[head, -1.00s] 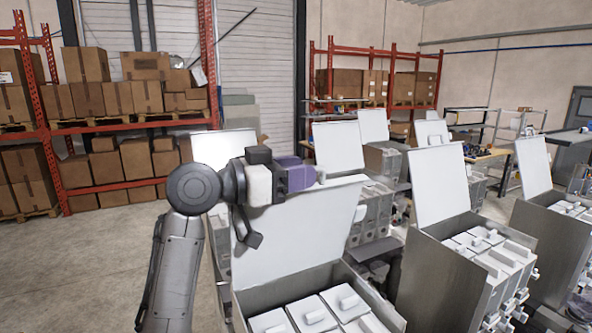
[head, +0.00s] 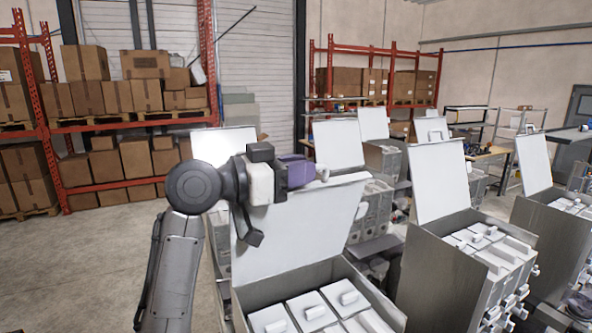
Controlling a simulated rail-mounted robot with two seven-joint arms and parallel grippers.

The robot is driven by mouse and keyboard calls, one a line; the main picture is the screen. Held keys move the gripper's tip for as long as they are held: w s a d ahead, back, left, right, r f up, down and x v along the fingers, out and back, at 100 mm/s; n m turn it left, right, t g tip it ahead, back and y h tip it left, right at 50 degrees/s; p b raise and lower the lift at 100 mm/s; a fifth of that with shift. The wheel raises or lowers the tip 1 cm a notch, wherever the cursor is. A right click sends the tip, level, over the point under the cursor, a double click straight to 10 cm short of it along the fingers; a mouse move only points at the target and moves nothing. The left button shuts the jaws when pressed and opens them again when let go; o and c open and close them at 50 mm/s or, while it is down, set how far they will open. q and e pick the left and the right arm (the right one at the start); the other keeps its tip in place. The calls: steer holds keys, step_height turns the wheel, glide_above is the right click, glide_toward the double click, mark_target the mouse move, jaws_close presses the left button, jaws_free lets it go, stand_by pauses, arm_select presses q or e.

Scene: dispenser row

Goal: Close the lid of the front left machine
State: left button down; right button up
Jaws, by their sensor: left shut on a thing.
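The front left machine (head: 255,297) stands at the bottom centre, a grey metal case with several white blocks with handles inside. Its white lid (head: 300,232) is raised and leans back, well open. My left gripper (head: 318,174) is at the lid's top edge, with its purple part pointing right. It is shut on the lid, though the fingertips are small and the exact grip is hard to see. My gripper and wrist hide the upper left part of the lid. My right gripper is not in view.
Another open machine (head: 440,275) stands close on the right, with a further one (head: 560,225) at the far right. More open-lidded machines (head: 337,145) stand behind. Shelves with cardboard boxes (head: 85,65) line the back left. The floor (head: 80,265) at left is clear.

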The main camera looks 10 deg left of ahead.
arm_select(q)
steer(key=s+d+f+m+b, duration=0.6)
steer(key=s+d+f+b, duration=0.1)
steer(key=s+b, duration=0.3)
steer(key=shift+s+f+m, duration=0.3)
steer(key=shift+s+f, duration=0.4)
steer(key=c, duration=1.2)
jaws_free()
steer(key=shift+o, duration=0.2)
steer(key=shift+a, duration=0.15)
steer(key=b+v, duration=0.4)
steer(key=v, duration=0.9)
steer(key=shift+s+a, duration=0.2)
steer(key=shift+s, duration=0.05)
steer(key=shift+f, duration=0.1)
